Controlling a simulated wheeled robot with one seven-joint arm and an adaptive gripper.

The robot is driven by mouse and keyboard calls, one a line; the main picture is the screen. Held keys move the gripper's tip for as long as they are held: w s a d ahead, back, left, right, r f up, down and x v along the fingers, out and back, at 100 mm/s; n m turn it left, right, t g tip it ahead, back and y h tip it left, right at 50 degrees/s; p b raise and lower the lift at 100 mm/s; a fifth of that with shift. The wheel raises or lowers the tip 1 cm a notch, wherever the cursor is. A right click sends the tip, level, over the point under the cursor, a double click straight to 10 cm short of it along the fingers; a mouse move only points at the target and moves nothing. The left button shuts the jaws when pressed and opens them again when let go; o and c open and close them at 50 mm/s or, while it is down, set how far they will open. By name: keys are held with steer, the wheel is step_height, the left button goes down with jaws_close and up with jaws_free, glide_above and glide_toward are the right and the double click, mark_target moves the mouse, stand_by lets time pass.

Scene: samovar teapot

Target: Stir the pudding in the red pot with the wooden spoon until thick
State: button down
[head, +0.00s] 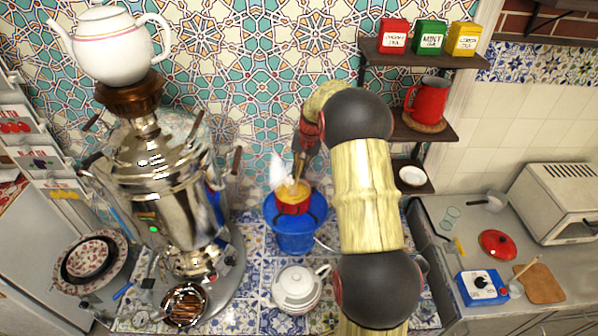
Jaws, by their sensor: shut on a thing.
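The red pot (293,208) sits on top of a blue stand (295,240) in the middle of the tiled counter. Yellow-orange pudding (284,191) shows inside its rim. My gripper (300,164) is right above the pot, pointing down, shut on the thin handle of what looks like the wooden spoon. The spoon's lower end is hidden in the pudding or by the pot, so I cannot tell how deep it sits. A pale white wisp, like steam, rises from the pot's left side and partly covers this area.
A tall silver samovar (165,185) bearing a white teapot (108,45) stands close left. Another white teapot (298,288) is in front of the stand. My arm fills the space right of the pot. Shelves with a red mug (428,101) are behind; a red lid (495,243) lies right.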

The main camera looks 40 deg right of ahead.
steer(key=shift+s+d+r+p, duration=0.15)
steer(key=shift+r+p, duration=0.4)
steer(key=shift+r, duration=0.65)
steer(key=shift+s+r+p, duration=0.25)
steer(key=shift+r+p, duration=0.3)
steer(key=shift+r, duration=0.6)
steer(key=shift+s+d+r+p, duration=0.15)
steer(key=shift+r+p, duration=0.4)
steer(key=shift+r, duration=0.65)
steer(key=shift+s+r+p, duration=0.1)
steer(key=shift+r+p, duration=0.7)
steer(key=shift+r, duration=0.7)
steer(key=shift+f, duration=0.1)
